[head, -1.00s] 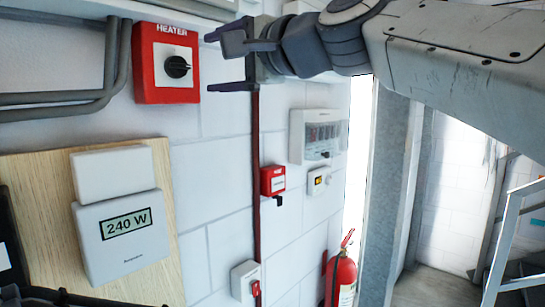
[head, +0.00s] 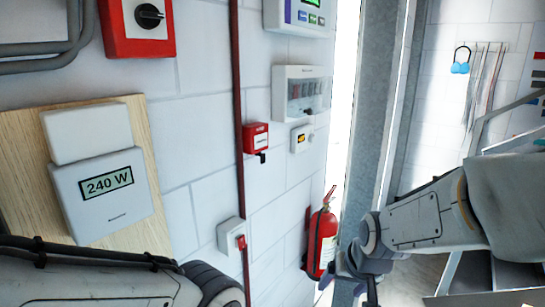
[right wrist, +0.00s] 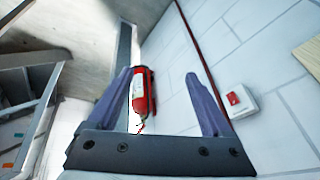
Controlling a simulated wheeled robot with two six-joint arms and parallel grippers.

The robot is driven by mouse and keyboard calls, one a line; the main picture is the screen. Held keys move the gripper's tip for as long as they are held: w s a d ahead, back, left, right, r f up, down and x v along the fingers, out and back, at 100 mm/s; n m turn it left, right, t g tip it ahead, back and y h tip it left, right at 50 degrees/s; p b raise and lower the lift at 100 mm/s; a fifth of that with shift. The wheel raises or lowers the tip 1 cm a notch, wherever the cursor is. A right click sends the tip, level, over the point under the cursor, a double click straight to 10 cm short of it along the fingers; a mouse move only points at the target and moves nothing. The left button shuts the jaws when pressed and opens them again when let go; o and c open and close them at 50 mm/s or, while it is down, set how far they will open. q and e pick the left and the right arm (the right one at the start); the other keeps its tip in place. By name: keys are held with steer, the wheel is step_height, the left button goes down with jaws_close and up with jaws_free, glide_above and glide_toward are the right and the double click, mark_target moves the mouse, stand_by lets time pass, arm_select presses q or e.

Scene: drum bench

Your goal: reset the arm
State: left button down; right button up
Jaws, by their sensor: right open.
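My right arm comes in from the right edge of the head view, and its gripper (head: 352,284) hangs low, below and in front of the red fire extinguisher (head: 322,243). In the right wrist view the two fingers of this gripper (right wrist: 158,74) stand wide apart with nothing between them close by. The extinguisher (right wrist: 143,92) shows between them, farther back. My left arm crosses the lower left corner of the head view; its gripper is outside the picture.
On the white wall are a red heater switch box (head: 137,27), a 240 W meter (head: 102,195) on a wooden board (head: 140,137), a red call box (head: 256,138) and a grey switch box (head: 231,236). A metal post (head: 375,120) stands right of them.

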steer(key=s+d+f+n+g+h, duration=0.1)
steer(key=s+d+f+n+g, duration=0.1)
steer(key=s+d+f, duration=0.35)
steer(key=s+a+f+n+g+y+b, duration=0.1)
steer(key=s+a+n+b, duration=0.5)
steer(key=s+a, duration=0.9)
steer(key=shift+s+a+n+g, duration=0.15)
steer(key=shift+s+n+g, duration=0.35)
steer(key=shift+g, duration=0.3)
steer(key=shift+w+f, duration=0.1)
